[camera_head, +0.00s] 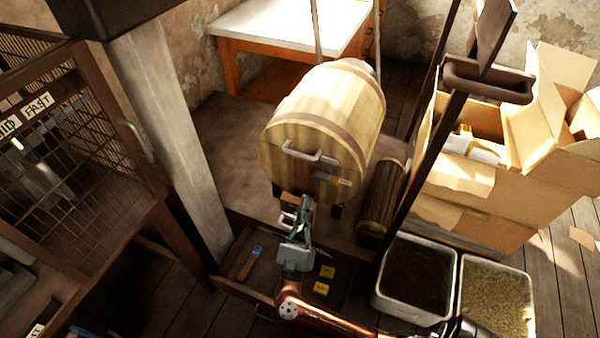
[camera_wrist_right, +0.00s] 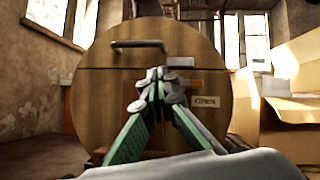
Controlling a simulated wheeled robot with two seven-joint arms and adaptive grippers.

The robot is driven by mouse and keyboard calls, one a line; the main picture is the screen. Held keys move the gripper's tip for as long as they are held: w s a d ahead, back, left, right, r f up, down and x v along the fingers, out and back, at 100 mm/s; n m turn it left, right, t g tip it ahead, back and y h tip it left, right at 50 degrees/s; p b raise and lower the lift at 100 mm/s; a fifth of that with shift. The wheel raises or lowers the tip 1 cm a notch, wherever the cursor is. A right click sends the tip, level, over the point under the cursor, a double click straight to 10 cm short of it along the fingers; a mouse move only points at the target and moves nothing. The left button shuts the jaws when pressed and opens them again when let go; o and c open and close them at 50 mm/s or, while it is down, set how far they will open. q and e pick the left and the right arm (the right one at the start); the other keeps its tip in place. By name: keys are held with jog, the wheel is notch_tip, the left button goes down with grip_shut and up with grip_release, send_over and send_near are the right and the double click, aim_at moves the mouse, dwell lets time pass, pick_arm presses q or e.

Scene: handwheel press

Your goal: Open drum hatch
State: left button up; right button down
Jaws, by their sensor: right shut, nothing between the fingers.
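A wooden drum (camera_head: 325,105) lies on its side, its round front face toward me. A seam crosses the face, and a metal bar handle (camera_head: 302,155) sits on the upper part; it also shows in the right wrist view (camera_wrist_right: 139,45). The hatch looks shut. My right gripper (camera_head: 305,202) is shut and empty in front of the lower face, below the handle. Contact cannot be told. My left gripper is not in view.
An open drawer (camera_head: 238,292) below the drum holds a blue-tagged tool (camera_head: 252,262) and yellow tags (camera_head: 321,289). A small barrel (camera_head: 382,200), filled bins (camera_head: 415,278) and cardboard boxes (camera_head: 480,205) stand right. A wire cage (camera_head: 60,130) and post (camera_head: 160,130) stand left.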

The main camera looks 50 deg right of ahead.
aim_at(313, 176)
jog(key=b+x, duration=0.2)
jog(key=x, duration=0.6)
jog(key=shift+d+r, duration=0.25)
jog(key=shift+d, duration=0.1)
jog(key=shift+w+d+r, duration=0.15)
jog(key=shift+d+r, duration=0.15)
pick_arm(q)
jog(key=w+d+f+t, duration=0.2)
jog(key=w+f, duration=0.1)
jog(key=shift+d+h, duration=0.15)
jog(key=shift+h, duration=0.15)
pick_arm(e)
jog(key=shift+r, duration=0.1)
